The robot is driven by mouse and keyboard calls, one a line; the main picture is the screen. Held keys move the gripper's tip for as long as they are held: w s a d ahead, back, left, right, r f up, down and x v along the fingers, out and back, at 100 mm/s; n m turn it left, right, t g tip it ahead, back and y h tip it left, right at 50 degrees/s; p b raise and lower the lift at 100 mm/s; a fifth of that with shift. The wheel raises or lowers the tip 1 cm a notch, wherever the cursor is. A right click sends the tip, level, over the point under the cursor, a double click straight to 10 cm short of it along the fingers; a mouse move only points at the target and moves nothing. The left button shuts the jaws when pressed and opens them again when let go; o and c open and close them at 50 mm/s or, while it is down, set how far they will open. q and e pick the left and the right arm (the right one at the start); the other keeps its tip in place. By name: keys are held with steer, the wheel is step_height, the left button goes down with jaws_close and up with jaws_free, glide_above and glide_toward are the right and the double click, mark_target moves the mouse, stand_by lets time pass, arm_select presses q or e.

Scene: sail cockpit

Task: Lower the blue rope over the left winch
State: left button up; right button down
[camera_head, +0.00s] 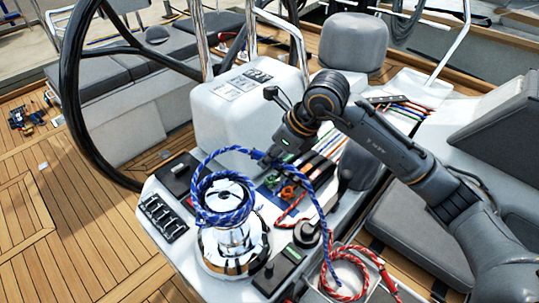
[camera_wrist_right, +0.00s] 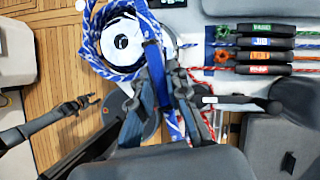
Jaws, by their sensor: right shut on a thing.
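The silver left winch (camera_head: 232,243) stands upright on the white console in the head view. The blue rope (camera_head: 222,216) is coiled in loops at the height of the winch's top. In the right wrist view the blue rope (camera_wrist_right: 88,40) rings the round winch top (camera_wrist_right: 122,42). I cannot tell whether the loops touch the drum. My right gripper (camera_head: 268,158) is behind and to the right of the winch, shut on the blue rope. In the right wrist view its fingers (camera_wrist_right: 160,88) pinch a strand beside the loops. My left gripper is not in view.
A red-white rope (camera_head: 346,277) lies coiled at the console's front right. Labelled rope clutches (camera_wrist_right: 265,42) sit right of the winch. A black steering wheel (camera_head: 66,100) rises at the left. A white pedestal (camera_head: 240,105) stands behind. A switch panel (camera_head: 162,217) lies left of the winch.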

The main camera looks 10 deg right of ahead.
step_height(320, 180, down, 6)
steer(key=b, duration=0.5)
steer(key=shift+b, duration=0.3)
step_height(320, 180, down, 8)
steer(key=b, duration=0.7)
stand_by(0.4)
steer(key=shift+f+b, duration=0.3)
steer(key=shift+b, duration=0.2)
steer(key=shift+s, duration=0.15)
stand_by(0.4)
